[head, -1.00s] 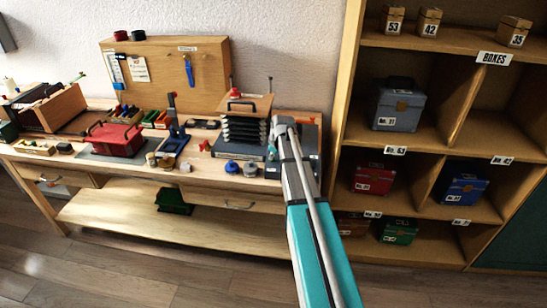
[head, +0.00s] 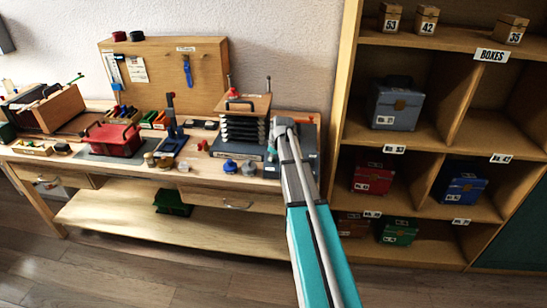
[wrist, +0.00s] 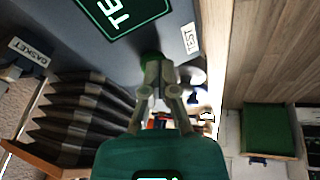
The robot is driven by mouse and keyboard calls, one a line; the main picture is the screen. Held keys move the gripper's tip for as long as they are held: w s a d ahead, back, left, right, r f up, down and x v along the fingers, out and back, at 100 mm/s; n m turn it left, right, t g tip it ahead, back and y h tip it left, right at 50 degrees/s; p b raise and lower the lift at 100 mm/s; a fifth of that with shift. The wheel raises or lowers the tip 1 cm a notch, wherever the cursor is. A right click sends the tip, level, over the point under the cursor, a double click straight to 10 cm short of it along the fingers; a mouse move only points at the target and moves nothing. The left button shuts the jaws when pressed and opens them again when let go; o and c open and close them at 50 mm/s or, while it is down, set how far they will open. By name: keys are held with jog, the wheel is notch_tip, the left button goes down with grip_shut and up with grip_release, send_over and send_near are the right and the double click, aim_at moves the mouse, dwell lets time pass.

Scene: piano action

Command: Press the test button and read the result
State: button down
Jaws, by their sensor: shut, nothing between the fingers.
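In the wrist view, a dark grey tester (wrist: 90,58) fills the upper left. It has a dark panel with green-edged white letters "TE" (wrist: 125,10), cut off by the frame edge. A white "TEST" label (wrist: 190,38) sits near its edge. A green round button (wrist: 149,57) shows beside my gripper (wrist: 160,60), mostly covered by the fingertips. My fingers are shut and empty, with the tips at the button; I cannot tell whether they touch or press it. In the head view, my arm partly hides the tester (head: 307,145). No result text is readable.
Dark stacked bellows (wrist: 70,120) stand beside the tester near a "GASKET" label (wrist: 29,52). In the head view, a red box (head: 112,140) and small tools crowd the bench. A shelf with boxes (head: 397,103) stands at the right.

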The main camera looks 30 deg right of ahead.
jog(key=shift+w+f, duration=0.1)
jog(key=shift+f, duration=0.05)
jog(key=shift+r, duration=0.2)
jog(key=shift+a+r+p, duration=0.25)
jog(key=shift+r+p, duration=0.15)
jog(key=shift+p, duration=0.4)
jog(key=r+p, duration=0.1)
jog(key=s+r+p, duration=0.1)
jog(key=s+a+r+p, duration=0.1)
jog(key=shift+r+p, duration=0.3)
jog(key=shift+r, duration=0.05)
jog(key=p+v, duration=0.8)
jog(key=shift+r, duration=0.35)
jog(key=shift+s, duration=0.1)
jog(key=s+a+f+m+g, duration=0.1)
jog(key=s+a+m+g, duration=0.3)
jog(key=s+a, duration=1.7)
jog(key=a+m, duration=0.1)
jog(key=m, duration=0.3)
jog(key=shift+s+h, duration=0.25)
jog(key=shift+h, duration=0.05)
